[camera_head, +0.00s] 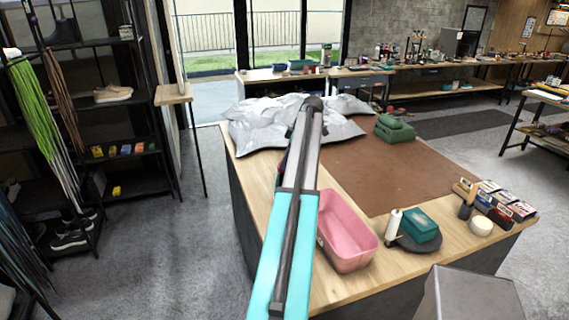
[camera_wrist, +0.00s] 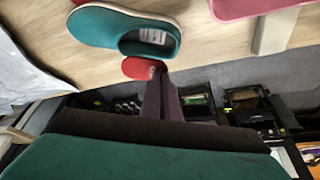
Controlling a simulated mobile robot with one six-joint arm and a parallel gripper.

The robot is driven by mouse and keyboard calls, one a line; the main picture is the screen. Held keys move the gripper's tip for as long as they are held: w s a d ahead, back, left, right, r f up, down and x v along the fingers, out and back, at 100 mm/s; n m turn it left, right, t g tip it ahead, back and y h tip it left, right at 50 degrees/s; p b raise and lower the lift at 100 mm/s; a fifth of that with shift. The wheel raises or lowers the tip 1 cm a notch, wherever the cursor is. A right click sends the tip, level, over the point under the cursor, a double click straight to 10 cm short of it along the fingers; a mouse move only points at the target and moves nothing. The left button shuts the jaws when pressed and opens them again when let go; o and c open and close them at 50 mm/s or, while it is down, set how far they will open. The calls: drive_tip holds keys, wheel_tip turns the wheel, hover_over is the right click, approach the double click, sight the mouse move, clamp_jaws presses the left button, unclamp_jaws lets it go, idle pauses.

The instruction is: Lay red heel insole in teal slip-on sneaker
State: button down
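The teal slip-on sneaker (camera_wrist: 105,28) lies on the wooden tabletop at the top of the wrist view, its dark opening showing a pale printed label inside. The red heel insole (camera_wrist: 138,68) is just below the sneaker's heel, at the tips of my gripper (camera_wrist: 159,72). My gripper's dark fingers are close together and appear shut on the insole's right end. The insole is outside the sneaker opening; whether it touches the table is unclear. In the head view my arm hides the sneaker, the insole and the fingertips.
A pink tub (camera_head: 346,232) stands right of my arm, and silvery-white bags (camera_head: 262,133) lie behind. A brown mat (camera_head: 400,178) covers much of the tabletop. A green box (camera_head: 420,226) and a white bottle (camera_head: 393,224) stand near the front edge. Shelving is left.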

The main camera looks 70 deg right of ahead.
drive_tip(key=shift+f, duration=0.15)
drive_tip(key=shift+f+b, duration=2.55)
drive_tip(key=shift+f, duration=3.15)
drive_tip(key=shift+f+b, duration=0.35)
drive_tip(key=shift+f, duration=0.3)
drive_tip(key=c, duration=1.9)
unclamp_jaws()
drive_tip(key=shift+c, duration=0.2)
drive_tip(key=shift+s, duration=0.1)
drive_tip(key=shift+s+d+r, duration=0.1)
drive_tip(key=shift+s+r, duration=0.05)
drive_tip(key=shift+r, duration=0.4)
drive_tip(key=a+b+v, duration=0.1)
drive_tip(key=b+v, duration=0.2)
drive_tip(key=v, duration=0.9)
drive_tip(key=shift+d+r, duration=0.4)
drive_tip(key=shift+d, duration=0.05)
drive_tip(key=shift+s, duration=0.1)
